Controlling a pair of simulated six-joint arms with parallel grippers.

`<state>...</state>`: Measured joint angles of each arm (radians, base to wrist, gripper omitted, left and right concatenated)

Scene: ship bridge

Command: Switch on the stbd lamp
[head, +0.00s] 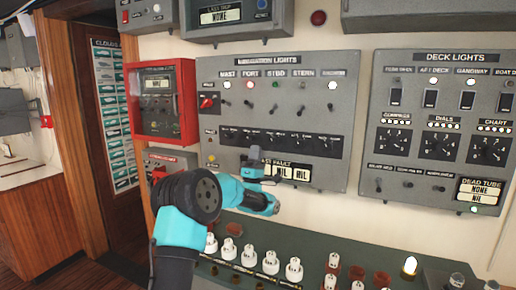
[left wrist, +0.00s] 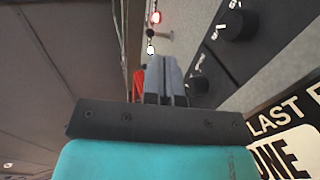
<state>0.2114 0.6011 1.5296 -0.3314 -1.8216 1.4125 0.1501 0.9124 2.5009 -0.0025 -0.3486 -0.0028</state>
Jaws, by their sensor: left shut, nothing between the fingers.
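The grey navigation lights panel (head: 208,127) is on the wall in the head view. Its stbd lamp (head: 276,85) is a small, dim green dot under the STBD label. The stbd toggle switch (head: 275,107) sits below that lamp. My left gripper (head: 256,158) is in front of the panel's lower part, below the toggle row and near the fault display (head: 302,173). It covers part of that display. In the left wrist view its grey fingers (left wrist: 166,78) are together and empty. My right gripper is in neither view.
Port (head: 249,84) and mast (head: 224,85) lamps flank the stbd lamp on the left; their toggles sit close by. The deck lights panel (head: 375,130) is to the right. Several white plugs (head: 270,262) stand below.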

